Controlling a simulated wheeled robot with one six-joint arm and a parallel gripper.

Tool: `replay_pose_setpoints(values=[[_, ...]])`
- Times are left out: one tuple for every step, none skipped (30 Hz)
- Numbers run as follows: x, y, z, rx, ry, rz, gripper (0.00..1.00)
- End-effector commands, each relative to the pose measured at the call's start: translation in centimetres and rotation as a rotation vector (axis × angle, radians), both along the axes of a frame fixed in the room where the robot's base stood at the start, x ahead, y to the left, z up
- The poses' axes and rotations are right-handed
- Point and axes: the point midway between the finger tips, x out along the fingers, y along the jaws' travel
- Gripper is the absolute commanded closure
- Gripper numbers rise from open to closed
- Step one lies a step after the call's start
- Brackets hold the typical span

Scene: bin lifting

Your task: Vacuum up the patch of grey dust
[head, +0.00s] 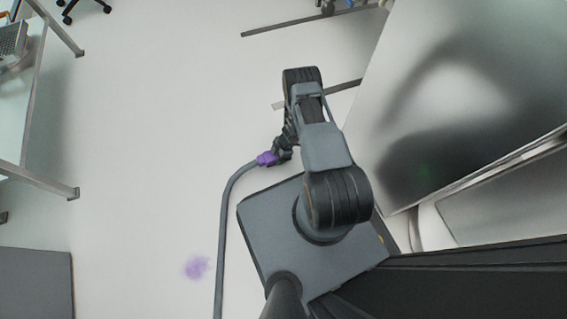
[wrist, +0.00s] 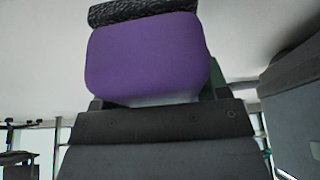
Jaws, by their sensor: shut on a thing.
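In the head view my gripper (head: 283,151) is shut on the purple vacuum handle (head: 266,159) at the end of a grey hose (head: 224,215). The hose curves down and left from the handle to the bottom edge of the picture. The purple handle also fills the upper middle of the wrist view (wrist: 148,58), with a dark rough strip along its top. A faint patch of dust (head: 197,267) lies on the floor left of the hose. It looks purplish rather than grey. The handle is up and right of the patch, well apart from it.
A large shiny metal surface (head: 440,100) stands at the right. A glass-topped table (head: 18,120) with metal legs is at the left, and a dark grey panel (head: 36,285) is at the lower left. The pale floor between them is mostly clear.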

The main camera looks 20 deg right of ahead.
Motion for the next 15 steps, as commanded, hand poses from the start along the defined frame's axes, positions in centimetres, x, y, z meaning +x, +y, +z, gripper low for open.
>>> replay_pose_setpoints(values=[[0.1,0.0,0.8,0.0,-0.002,0.001,0.58],[0.1,0.0,1.1,0.0,-0.002,0.002,0.58],[0.1,0.1,1.5,0.0,-0.002,0.002,0.58],[0.1,0.1,1.7,0.0,-0.002,0.003,0.58],[0.1,0.1,1.9,0.0,-0.002,0.004,0.58],[0.1,0.2,2.2,0.0,-0.001,0.004,0.58],[0.1,0.2,2.4,0.0,-0.001,0.005,0.58],[0.1,0.2,2.5,0.0,-0.001,0.005,0.58],[0.1,0.2,2.7,0.0,-0.001,0.005,0.58],[0.1,0.2,2.8,0.0,-0.001,0.006,0.58],[0.1,0.2,2.9,0.0,-0.001,0.006,0.58],[0.1,0.2,3.0,0.0,-0.001,0.006,0.58],[0.1,0.2,3.0,0.0,-0.001,0.006,0.58],[0.1,0.3,3.0,0.0,-0.002,0.007,0.58],[0.1,0.3,3.0,0.0,-0.002,0.007,0.58]])
